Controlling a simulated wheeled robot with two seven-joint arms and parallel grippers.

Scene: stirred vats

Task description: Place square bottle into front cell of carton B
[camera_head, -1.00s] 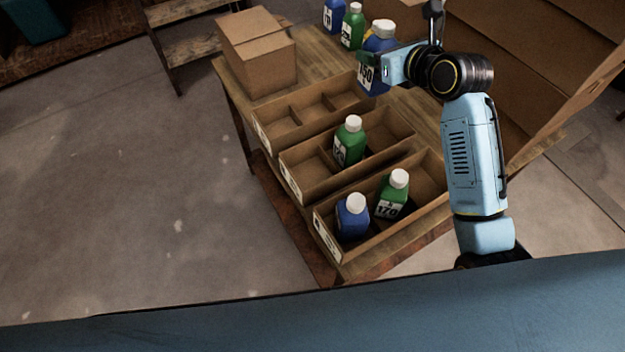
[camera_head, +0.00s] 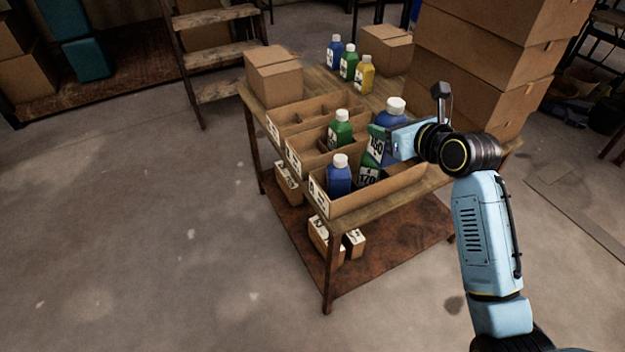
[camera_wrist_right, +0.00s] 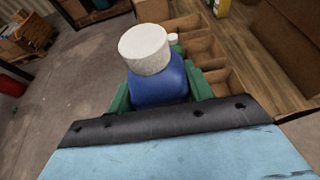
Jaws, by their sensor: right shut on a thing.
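My right gripper (camera_head: 388,137) is shut on a blue bottle (camera_head: 391,113) with a white cap and a "150" label. In the right wrist view the held blue bottle (camera_wrist_right: 158,84) is upright between the fingers. The near carton also holds a blue bottle (camera_head: 339,181). The middle carton (camera_head: 307,170) holds a green bottle (camera_head: 340,134). The carton letters are too small to read. My left gripper is not in view.
The far carton (camera_head: 281,132) looks empty. A closed box (camera_head: 274,77) stands behind it. Blue (camera_head: 335,55), green (camera_head: 348,66) and yellow (camera_head: 366,76) bottles stand at the table's back. Tall stacked boxes (camera_head: 480,75) rise behind my right arm.

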